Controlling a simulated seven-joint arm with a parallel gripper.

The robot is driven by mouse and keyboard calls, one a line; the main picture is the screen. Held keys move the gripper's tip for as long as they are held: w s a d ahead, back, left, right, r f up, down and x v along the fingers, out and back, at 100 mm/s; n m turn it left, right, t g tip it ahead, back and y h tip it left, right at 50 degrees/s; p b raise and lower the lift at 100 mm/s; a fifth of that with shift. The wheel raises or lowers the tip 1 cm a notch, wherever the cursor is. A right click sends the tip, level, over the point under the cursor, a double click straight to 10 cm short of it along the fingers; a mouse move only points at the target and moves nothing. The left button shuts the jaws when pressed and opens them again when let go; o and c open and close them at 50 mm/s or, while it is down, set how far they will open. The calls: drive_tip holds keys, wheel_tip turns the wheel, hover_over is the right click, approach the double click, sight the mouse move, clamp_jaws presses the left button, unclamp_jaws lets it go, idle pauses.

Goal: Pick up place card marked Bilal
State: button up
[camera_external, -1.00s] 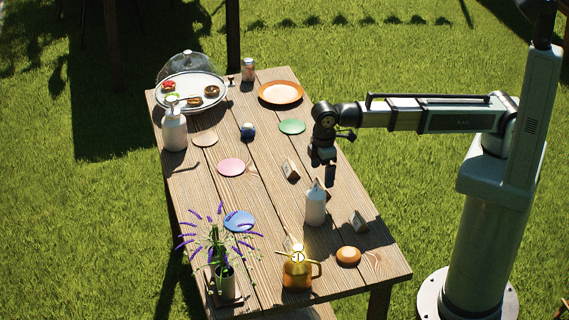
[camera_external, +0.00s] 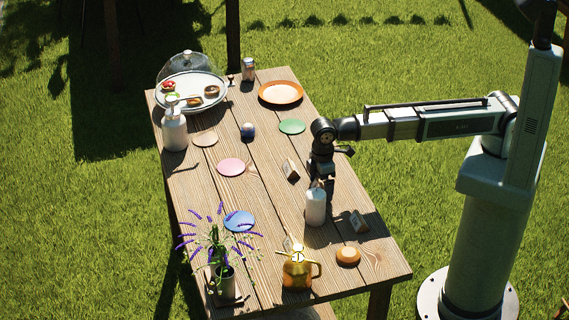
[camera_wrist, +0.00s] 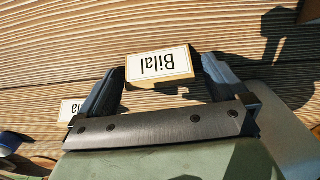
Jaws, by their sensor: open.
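The place card marked Bilal (camera_wrist: 160,64) shows in the wrist view, with its lettering upside down. It is a small white-faced block with a tan edge. My gripper (camera_wrist: 162,78) is open, with one finger towards each side of the card; I see no grip on it.
Another card (camera_wrist: 70,110) is partly hidden by the left finger in the wrist view. A pink disc (camera_external: 231,167) lies left of the middle card.

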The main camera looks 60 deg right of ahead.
drive_tip(key=shift+c, duration=0.4)
drive_tip(key=c, duration=1)
drive_tip(key=shift+r, duration=0.15)
